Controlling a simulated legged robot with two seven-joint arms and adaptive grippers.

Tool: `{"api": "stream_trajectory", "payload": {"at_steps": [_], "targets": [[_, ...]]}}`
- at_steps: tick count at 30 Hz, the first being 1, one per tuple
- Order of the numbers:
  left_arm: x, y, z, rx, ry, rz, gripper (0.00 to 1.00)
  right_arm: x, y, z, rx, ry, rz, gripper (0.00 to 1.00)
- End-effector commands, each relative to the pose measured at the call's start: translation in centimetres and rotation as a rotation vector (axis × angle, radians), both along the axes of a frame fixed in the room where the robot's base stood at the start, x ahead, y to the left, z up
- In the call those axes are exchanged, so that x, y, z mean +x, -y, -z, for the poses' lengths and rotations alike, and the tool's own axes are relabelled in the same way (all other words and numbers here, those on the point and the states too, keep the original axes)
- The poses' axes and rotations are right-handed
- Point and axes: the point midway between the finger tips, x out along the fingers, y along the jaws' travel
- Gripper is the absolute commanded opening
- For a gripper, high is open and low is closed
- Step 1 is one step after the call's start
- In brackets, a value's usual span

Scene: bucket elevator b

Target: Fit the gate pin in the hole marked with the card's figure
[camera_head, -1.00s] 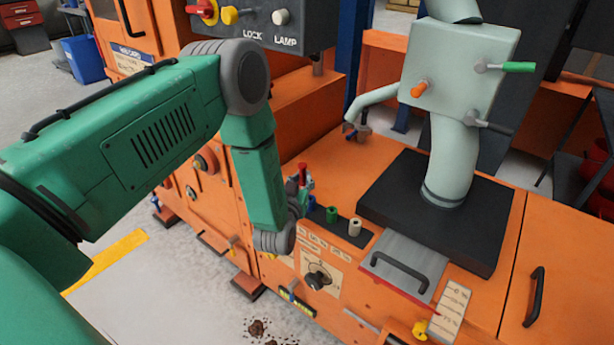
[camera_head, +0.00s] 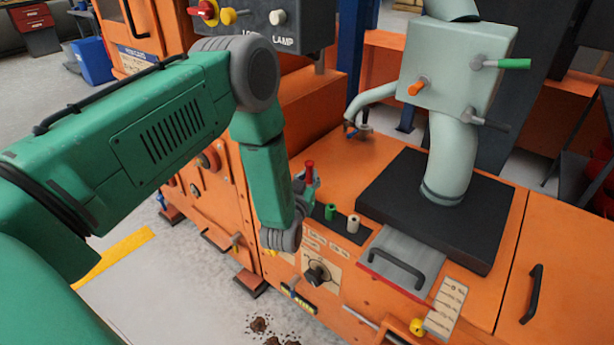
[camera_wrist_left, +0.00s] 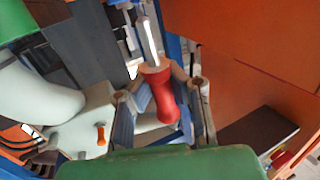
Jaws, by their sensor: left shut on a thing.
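My left gripper (camera_head: 306,186) is shut on a pin with a red handle (camera_head: 310,170), above the left end of a small black rack (camera_head: 342,218). In the left wrist view the red handle (camera_wrist_left: 162,96) sits between the fingers of my left gripper (camera_wrist_left: 162,112). The pin's bare metal shaft (camera_wrist_left: 148,40) points away from the hand. A pale card with lines of figures (camera_head: 446,307) lies at the machine's front edge; its print is too small to read. I cannot make out marked holes clearly. My right gripper is out of view.
A green peg (camera_head: 330,211) and a white peg (camera_head: 353,224) stand in the rack. A grey plate with a black handle (camera_head: 410,258) lies to the right. A pale green spout (camera_head: 450,165) rises from a black base (camera_head: 485,225). A control box (camera_head: 300,22) hangs above the arm.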

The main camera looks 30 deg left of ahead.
Motion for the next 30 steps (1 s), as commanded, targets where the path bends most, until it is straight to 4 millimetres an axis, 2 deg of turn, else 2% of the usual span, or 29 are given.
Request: {"api": "stream_trajectory", "payload": {"at_steps": [11, 24, 30], "targets": [[0.0, -1.0, 0.5, -0.012, -0.001, -0.002, 0.00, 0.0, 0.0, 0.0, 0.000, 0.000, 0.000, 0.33], [0.1, 0.5, 0.1, 0.003, -0.001, -0.001, 0.00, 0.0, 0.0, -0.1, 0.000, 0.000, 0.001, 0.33], [0.1, 0.3, 0.3, 0.000, -0.001, -0.004, 0.00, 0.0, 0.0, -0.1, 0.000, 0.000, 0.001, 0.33]]}}
